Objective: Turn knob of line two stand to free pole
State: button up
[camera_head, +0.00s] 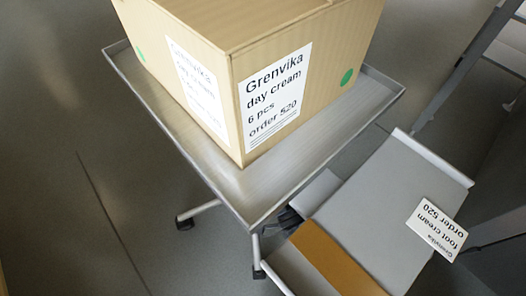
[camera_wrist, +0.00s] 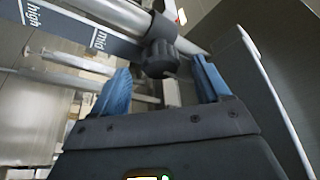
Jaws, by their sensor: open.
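In the wrist view, my gripper (camera_wrist: 158,92) has two blue fingers spread apart with nothing between them. A dark knob (camera_wrist: 159,58) with a ridged edge sits just past the fingertips, between them in the picture. Whether a finger touches it I cannot tell. The knob is on a metal pole (camera_wrist: 113,14) that runs across the top. Along the pole lies a dark blue strip (camera_wrist: 72,28) marked "high" and "mid". Neither the gripper nor the knob shows in the head view.
In the head view, a "Grenvika day cream" carton (camera_head: 222,75) stands on a metal tray cart (camera_head: 245,200). To its right, a grey surface (camera_head: 385,200) bears a "foot cream" card (camera_head: 437,228) and an orange-brown strip (camera_head: 335,262). In the wrist view, a grey panel (camera_wrist: 255,85) is close on the right.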

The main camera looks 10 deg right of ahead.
jog(key=shift+b+x, duration=0.35)
jog(key=shift+x, duration=1.65)
jog(key=shift+s, duration=0.1)
jog(key=shift+c, duration=0.2)
jog(key=c, duration=1)
jog(key=shift+o, duration=0.2)
